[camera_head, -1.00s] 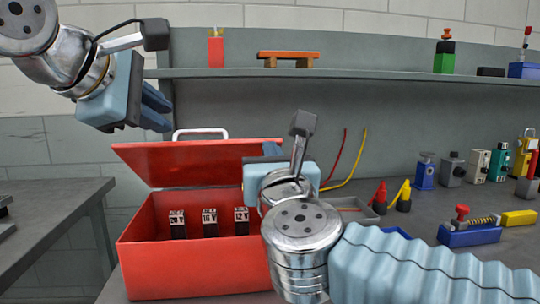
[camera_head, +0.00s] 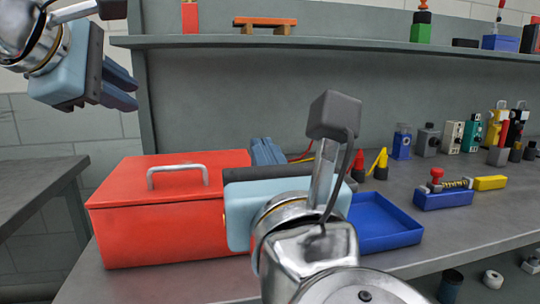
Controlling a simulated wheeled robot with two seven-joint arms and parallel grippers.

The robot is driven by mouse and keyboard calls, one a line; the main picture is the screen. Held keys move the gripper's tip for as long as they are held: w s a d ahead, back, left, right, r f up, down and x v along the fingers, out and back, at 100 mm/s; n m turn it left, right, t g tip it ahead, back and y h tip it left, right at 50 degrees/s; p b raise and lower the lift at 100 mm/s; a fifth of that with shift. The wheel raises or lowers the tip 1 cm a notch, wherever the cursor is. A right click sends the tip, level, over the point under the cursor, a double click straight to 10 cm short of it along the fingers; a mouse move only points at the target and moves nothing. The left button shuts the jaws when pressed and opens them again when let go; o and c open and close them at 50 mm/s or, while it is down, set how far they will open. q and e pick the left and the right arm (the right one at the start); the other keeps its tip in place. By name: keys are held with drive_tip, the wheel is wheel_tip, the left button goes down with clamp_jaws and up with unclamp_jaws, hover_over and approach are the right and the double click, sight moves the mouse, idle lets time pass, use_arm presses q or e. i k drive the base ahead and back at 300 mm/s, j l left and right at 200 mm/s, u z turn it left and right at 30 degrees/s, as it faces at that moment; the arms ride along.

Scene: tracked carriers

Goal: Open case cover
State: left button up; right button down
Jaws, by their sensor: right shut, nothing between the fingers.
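The red case (camera_head: 160,235) stands on the grey workbench at left. Its red cover (camera_head: 130,180), with a pale grey handle (camera_head: 178,173), lies down over the box, and the inside is hidden. My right gripper (camera_head: 267,151) is shut and empty. Its fingertips show beside the right end of the cover, and its body hides the case's right side. I cannot tell whether it touches the case. My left gripper (camera_head: 121,85) is raised at the upper left, apart from the case; its fingers look empty, but their gap is unclear.
A blue tray (camera_head: 385,228) lies right of the case, partly behind my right arm. Red and yellow cone-tipped probes (camera_head: 375,165), small devices and a blue clamp-like block (camera_head: 443,197) stand farther right. A shelf (camera_head: 330,42) runs above the bench.

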sight(163, 178)
drive_tip(key=k+l, duration=0.2)
drive_tip(key=k, duration=0.25)
drive_tip(key=k+l, duration=0.2)
drive_tip(key=k, duration=0.3)
drive_tip(key=k+l, duration=0.2)
drive_tip(key=k, duration=0.25)
